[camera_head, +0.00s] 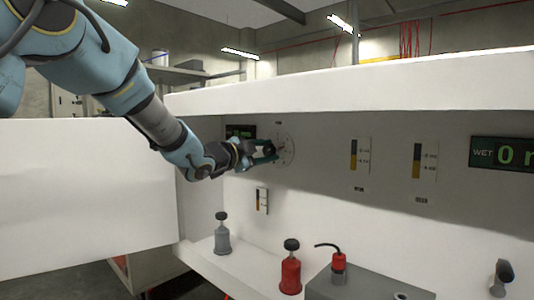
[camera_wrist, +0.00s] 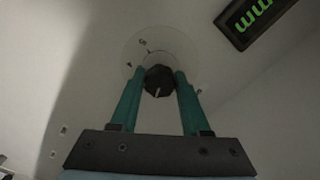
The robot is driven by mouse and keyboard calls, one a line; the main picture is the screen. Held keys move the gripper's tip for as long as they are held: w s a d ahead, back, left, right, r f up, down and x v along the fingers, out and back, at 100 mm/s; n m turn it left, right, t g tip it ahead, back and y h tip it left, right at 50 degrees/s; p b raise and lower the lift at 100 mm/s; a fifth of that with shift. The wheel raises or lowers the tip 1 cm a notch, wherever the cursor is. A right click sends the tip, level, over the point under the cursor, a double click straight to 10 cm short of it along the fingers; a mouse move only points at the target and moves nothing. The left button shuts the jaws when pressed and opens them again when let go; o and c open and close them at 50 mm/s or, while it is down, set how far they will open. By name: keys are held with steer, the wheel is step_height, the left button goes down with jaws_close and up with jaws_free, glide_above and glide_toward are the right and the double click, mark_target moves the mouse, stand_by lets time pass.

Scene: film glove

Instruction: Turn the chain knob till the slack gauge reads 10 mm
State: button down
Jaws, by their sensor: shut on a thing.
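My gripper (camera_head: 271,150) reaches the wall panel from the left in the head view. In the wrist view its two green fingers (camera_wrist: 159,80) are shut on a dark round knob (camera_wrist: 158,77), one on each side. A pale pointer line shows on the knob's lower part. A round dial plate (camera_wrist: 148,46) with small marks surrounds it, and the plate (camera_head: 289,149) also shows in the head view. A small dark display with green characters (camera_head: 240,131) is beside the dial, partly behind my gripper. It shows cut off in the wrist view (camera_wrist: 252,17), and its reading is not legible.
Two level gauges (camera_head: 360,155) and (camera_head: 424,161) and a "WET" display (camera_head: 503,153) are further right on the panel. A white ledge (camera_head: 350,85) overhangs the panel.

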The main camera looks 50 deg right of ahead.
steer(key=shift+c, duration=1.9)
jaws_free()
steer(key=a, duration=1)
steer(key=shift+w+a+b, duration=0.3)
steer(key=shift+a+b, duration=0.05)
steer(key=shift+a, duration=0.05)
